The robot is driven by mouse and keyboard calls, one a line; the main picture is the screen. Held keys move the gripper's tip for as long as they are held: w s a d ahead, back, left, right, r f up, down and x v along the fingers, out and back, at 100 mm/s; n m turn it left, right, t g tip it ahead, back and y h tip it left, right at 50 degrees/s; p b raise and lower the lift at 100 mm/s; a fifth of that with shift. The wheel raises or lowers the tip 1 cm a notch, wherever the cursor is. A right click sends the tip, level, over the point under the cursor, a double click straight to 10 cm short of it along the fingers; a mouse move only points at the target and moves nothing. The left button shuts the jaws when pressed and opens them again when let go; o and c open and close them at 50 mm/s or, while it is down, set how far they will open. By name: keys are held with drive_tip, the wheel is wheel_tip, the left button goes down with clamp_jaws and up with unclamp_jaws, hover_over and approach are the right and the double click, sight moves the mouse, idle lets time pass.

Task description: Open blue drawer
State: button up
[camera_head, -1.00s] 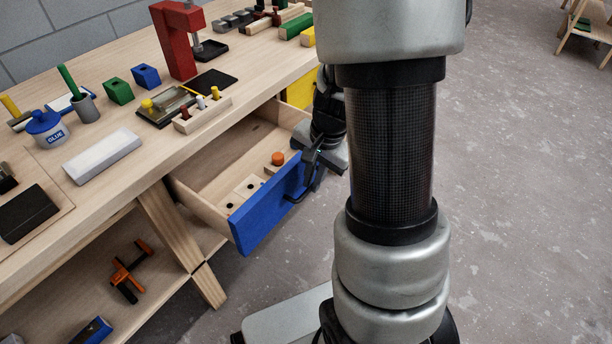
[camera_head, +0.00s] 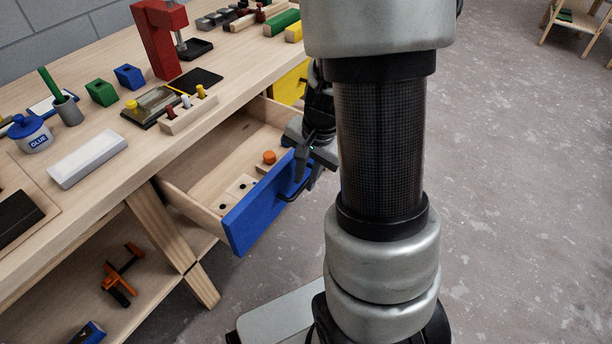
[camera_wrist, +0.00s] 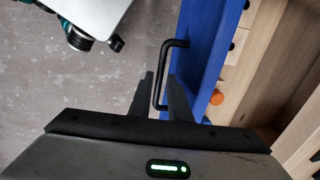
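The blue drawer (camera_head: 262,212) under the workbench stands well out, with its inside showing in the head view. Its blue front also shows along the right of the wrist view (camera_wrist: 208,60). The dark bar handle (camera_head: 291,193) sticks out from the front. My gripper (camera_head: 306,168) is at the handle, by the drawer's right end. In the wrist view my gripper (camera_wrist: 160,80) has its two fingers apart, one on each side of the handle (camera_wrist: 161,62), with a small gap showing. It looks open around the bar rather than clamped.
An orange knob (camera_head: 269,157) and pale wooden blocks lie in the drawer. A yellow drawer front (camera_head: 291,84) is beyond it. The workbench top (camera_head: 105,195) carries a glue pot, blocks and a red press.

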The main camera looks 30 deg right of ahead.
wheel_tip(320, 180, up, 17)
drive_tip(key=s+d+p, duration=0.1)
drive_tip(key=s+p, duration=0.1)
drive_tip(key=p, duration=0.4)
drive_tip(key=shift+s+d, duration=0.3)
drive_tip(key=shift+s, duration=0.05)
drive_tip(key=s+a+r+n+t+h, duration=0.1)
drive_tip(key=s+a+r+n+t, duration=0.3)
drive_tip(key=s+a+r+n, duration=0.7)
wheel_tip(320, 180, up, 19)
drive_tip(key=w+p, duration=0.2)
drive_tip(key=p, duration=1.6)
drive_tip(key=shift+a+n, duration=0.4)
drive_tip(key=shift+a, duration=0.05)
drive_tip(key=shift+d, duration=0.1)
